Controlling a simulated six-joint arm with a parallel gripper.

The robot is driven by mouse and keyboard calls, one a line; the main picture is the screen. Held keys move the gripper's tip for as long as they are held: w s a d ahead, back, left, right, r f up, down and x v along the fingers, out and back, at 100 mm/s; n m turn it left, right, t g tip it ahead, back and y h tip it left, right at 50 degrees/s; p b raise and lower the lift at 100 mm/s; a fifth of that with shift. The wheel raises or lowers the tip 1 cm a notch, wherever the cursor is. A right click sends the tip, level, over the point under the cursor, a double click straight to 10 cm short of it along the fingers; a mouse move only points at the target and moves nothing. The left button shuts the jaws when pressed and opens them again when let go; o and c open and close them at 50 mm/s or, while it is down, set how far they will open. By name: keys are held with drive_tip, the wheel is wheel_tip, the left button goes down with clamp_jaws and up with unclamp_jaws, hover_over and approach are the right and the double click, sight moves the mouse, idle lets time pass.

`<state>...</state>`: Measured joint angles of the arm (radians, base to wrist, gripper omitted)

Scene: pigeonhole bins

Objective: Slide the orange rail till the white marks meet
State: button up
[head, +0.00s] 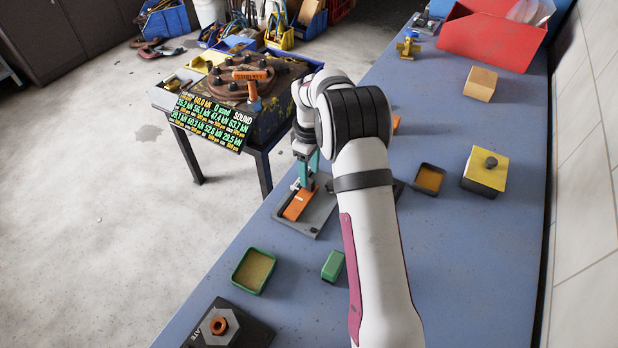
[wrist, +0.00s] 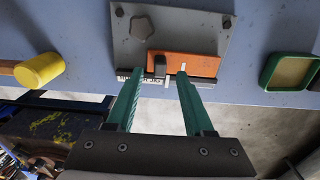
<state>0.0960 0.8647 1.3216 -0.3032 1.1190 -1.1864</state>
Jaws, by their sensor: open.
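The orange rail (head: 298,205) lies on a grey plate (head: 318,216) on the blue bench, and it also shows in the wrist view (wrist: 205,66). A dark upright tab (wrist: 160,66) stands at the rail's left end there. A white mark (wrist: 183,67) is on the rail near the right fingertip. A pale marked strip (wrist: 128,74) runs along the plate's edge, partly hidden by the fingers; its white mark appears left of the rail's mark. My gripper (wrist: 160,75) is open, its teal fingers either side of the tab in the picture; contact cannot be told. It also shows in the head view (head: 307,168).
A green tray (head: 236,284) and green block (head: 333,265) stand nearer on the bench. A black tray (head: 417,184), yellow-topped block (head: 486,171) and wooden block (head: 481,83) are to the right.

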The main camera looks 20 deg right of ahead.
sight(301, 196)
drive_tip(key=shift+f, duration=2)
clamp_jaws()
drive_tip(key=shift+r, duration=0.1)
